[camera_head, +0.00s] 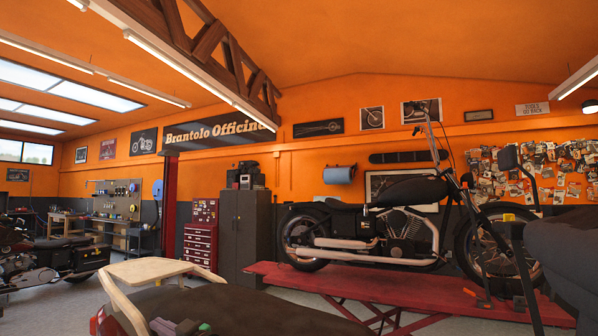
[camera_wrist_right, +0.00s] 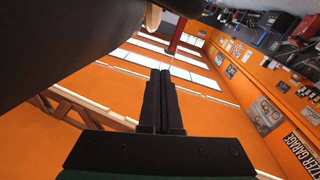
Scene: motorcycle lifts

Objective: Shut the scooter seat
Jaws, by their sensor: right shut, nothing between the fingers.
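The scooter shows only in part at the bottom of the head view. Its dark seat (camera_head: 270,309) runs along the bottom edge, with a beige rack (camera_head: 150,271) at its far left end. My right gripper (camera_head: 162,326) is low in the head view, against the near side of the seat area and cut by the frame edge. In the right wrist view its black fingers (camera_wrist_right: 160,74) are together and empty. A large dark surface, likely the seat (camera_wrist_right: 60,40), fills the upper left there, close to the fingers. I cannot tell the seat's angle or any contact. My left gripper is out of view.
A black motorcycle (camera_head: 400,220) stands on a red lift (camera_head: 340,285) behind the scooter. Another motorcycle (camera_head: 50,258) is at the left. A dark mirror (camera_head: 508,158) on a stalk and a large dark shape (camera_head: 570,260) fill the right side. Open floor shows at the left.

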